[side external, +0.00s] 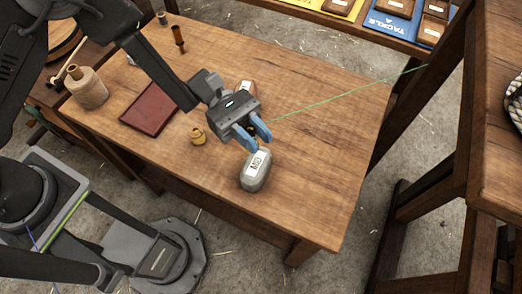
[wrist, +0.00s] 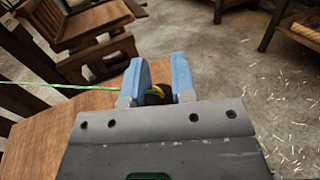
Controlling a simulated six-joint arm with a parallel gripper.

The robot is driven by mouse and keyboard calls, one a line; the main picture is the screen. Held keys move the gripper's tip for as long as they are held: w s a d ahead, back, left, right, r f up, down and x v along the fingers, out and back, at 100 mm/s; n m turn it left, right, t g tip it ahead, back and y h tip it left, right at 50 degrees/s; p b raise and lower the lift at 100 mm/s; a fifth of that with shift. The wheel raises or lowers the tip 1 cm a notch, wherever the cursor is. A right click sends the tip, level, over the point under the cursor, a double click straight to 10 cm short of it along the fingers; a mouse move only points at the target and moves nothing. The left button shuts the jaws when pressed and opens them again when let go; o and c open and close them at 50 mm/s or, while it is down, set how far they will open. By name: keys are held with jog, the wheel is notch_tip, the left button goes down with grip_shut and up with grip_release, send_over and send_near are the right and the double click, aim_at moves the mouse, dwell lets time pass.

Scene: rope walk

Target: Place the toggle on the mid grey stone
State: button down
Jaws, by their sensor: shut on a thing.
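The mid grey stone (side external: 257,172) is a rounded grey block with a white "MID" label, lying on the wooden table (side external: 320,130). My gripper (side external: 258,137) has blue fingers pointing down just above and behind the stone's far end. In the wrist view, the fingers (wrist: 160,78) are shut on the toggle (wrist: 157,97), a small dark piece with yellow-green cord at it. The toggle is mostly hidden by the fingers in both views. Whether it touches the stone cannot be told. A thin green cord (side external: 345,96) runs from it to the upper right.
A brown stone with a white label (side external: 246,88) lies behind my gripper. The table's right part is clear beneath the cord.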

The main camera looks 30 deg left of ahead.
jog(key=shift+s+d+f, duration=0.25)
jog(key=shift+d+f, duration=0.25)
jog(key=shift+d, duration=0.2)
jog(key=shift+f, duration=1.95)
jog(key=c, duration=0.9)
grip_release()
jog(key=shift+f, duration=0.15)
jog(key=shift+c, duration=0.2)
jog(key=shift+a+r, duration=0.15)
jog(key=shift+r, duration=0.05)
jog(key=v, duration=1.1)
jog(key=shift+w+a, duration=0.15)
jog(key=shift+a, duration=0.25)
